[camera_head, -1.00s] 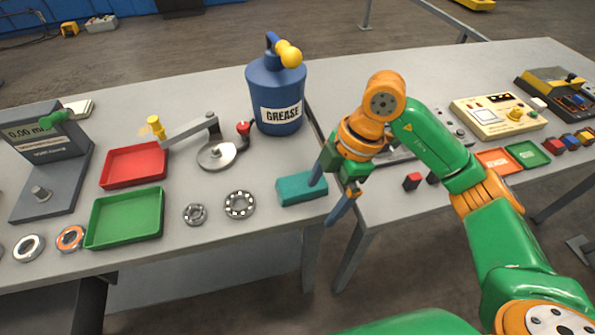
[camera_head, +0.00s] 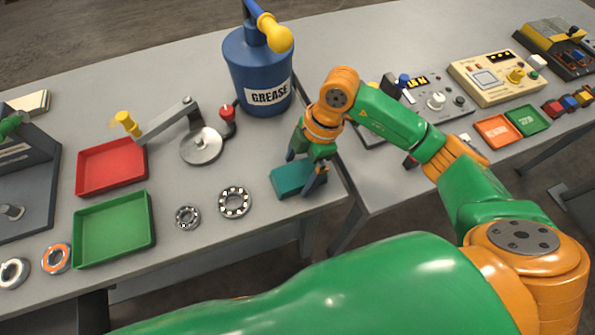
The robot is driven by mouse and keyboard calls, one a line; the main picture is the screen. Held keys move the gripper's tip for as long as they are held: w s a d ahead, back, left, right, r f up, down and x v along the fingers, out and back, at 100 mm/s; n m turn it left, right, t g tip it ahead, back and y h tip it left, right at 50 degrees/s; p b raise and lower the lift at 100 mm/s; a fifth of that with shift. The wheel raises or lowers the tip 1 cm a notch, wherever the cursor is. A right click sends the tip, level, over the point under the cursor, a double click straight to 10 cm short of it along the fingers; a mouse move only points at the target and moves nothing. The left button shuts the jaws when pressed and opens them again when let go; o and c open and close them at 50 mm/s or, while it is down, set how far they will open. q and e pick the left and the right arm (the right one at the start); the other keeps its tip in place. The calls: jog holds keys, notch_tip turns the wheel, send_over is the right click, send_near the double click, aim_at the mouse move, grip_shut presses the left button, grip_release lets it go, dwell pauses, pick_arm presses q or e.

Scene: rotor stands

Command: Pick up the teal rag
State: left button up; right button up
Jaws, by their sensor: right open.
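The teal rag (camera_head: 287,183) is a folded block lying near the front edge of the left table, right of the bearings. My right gripper (camera_head: 302,176) is right over the rag, pointing down. Its blue fingers are open, one on the far side of the rag and one on the near right side. The gripper hides part of the rag's right end. I cannot tell whether the fingers touch it. My left gripper is not in view.
A blue grease can (camera_head: 258,72) stands behind the rag. A large bearing (camera_head: 235,203) and a smaller one (camera_head: 187,217) lie to its left. A green tray (camera_head: 115,228) and red tray (camera_head: 111,166) sit further left. A gap separates the two tables.

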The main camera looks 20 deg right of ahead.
aim_at(292, 178)
jog(key=shift+s+r, duration=0.1)
jog(key=shift+s, duration=0.05)
jog(key=c, duration=1.2)
jog(key=shift+r, duration=0.35)
jog(key=r, duration=0.1)
jog(key=r+b, duration=0.1)
jog(key=r, duration=0.1)
jog(key=shift+s+a+r, duration=0.2)
jog(key=shift+s, duration=0.05)
jog(key=s+a+r+p, duration=0.1)
jog(key=s+r+p, duration=0.2)
jog(key=s+p, duration=0.1)
jog(key=s+a+r+p, duration=0.2)
jog(key=s+r+p, duration=0.1)
jog(key=s+p, duration=0.1)
jog(key=s+a+r+p, duration=0.1)
jog(key=s+r+p, duration=0.1)
jog(key=s+p, duration=0.2)
jog(key=shift+s+a+r, duration=0.25)
jog(key=shift+a+r, duration=0.1)
jog(key=shift+r, duration=0.05)
